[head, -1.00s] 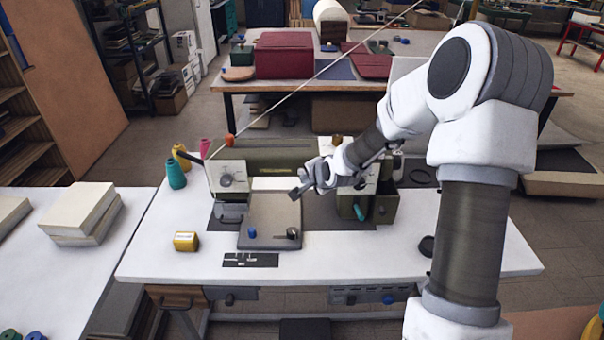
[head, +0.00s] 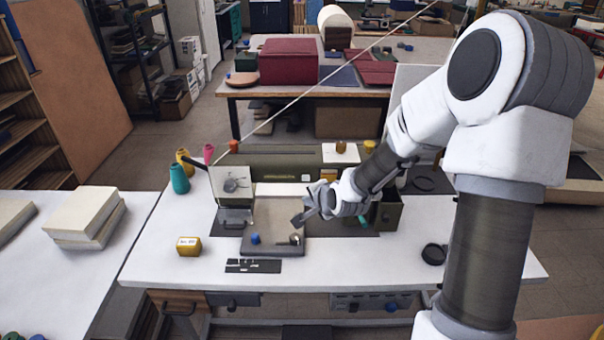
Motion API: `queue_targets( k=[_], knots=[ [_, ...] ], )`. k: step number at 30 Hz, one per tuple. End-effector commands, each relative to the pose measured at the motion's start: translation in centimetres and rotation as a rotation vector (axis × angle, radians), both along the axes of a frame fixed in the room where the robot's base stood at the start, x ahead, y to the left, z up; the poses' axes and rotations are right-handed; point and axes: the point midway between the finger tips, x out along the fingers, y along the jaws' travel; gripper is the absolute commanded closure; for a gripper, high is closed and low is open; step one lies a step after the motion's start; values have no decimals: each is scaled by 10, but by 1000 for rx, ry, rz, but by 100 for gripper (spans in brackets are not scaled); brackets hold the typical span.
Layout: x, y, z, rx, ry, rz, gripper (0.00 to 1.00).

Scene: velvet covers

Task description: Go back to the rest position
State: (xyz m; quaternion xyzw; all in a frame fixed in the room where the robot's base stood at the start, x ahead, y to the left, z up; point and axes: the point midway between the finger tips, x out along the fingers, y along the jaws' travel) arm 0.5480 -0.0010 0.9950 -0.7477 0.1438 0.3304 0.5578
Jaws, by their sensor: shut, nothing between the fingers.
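My gripper (head: 299,221) hangs over the right side of the grey-brown plate (head: 262,215) of the green machine (head: 275,160) on the white table. Its fingers are small in the view and look shut and empty. My arm comes in from the right and hides the machine's right part. A blue knob (head: 255,239) and a small round metal piece (head: 295,239) sit at the plate's front, just below the gripper.
Thread cones, one of them teal (head: 179,179), stand at the table's back left. A yellow box (head: 188,246) and a black strip (head: 253,266) lie at the front left. A black ring (head: 434,254) lies at the right. Cream blocks (head: 85,215) sit on the left table.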

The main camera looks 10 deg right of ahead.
Motion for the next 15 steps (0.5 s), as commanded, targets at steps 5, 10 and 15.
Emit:
queue_targets(
  k=[5,10,15],
  knots=[
    [-11,-1,12,-100,23,58,100],
    [-42,-6,40,-320,84,188,100],
    [-83,-12,73,-521,154,322,100]
  ],
)
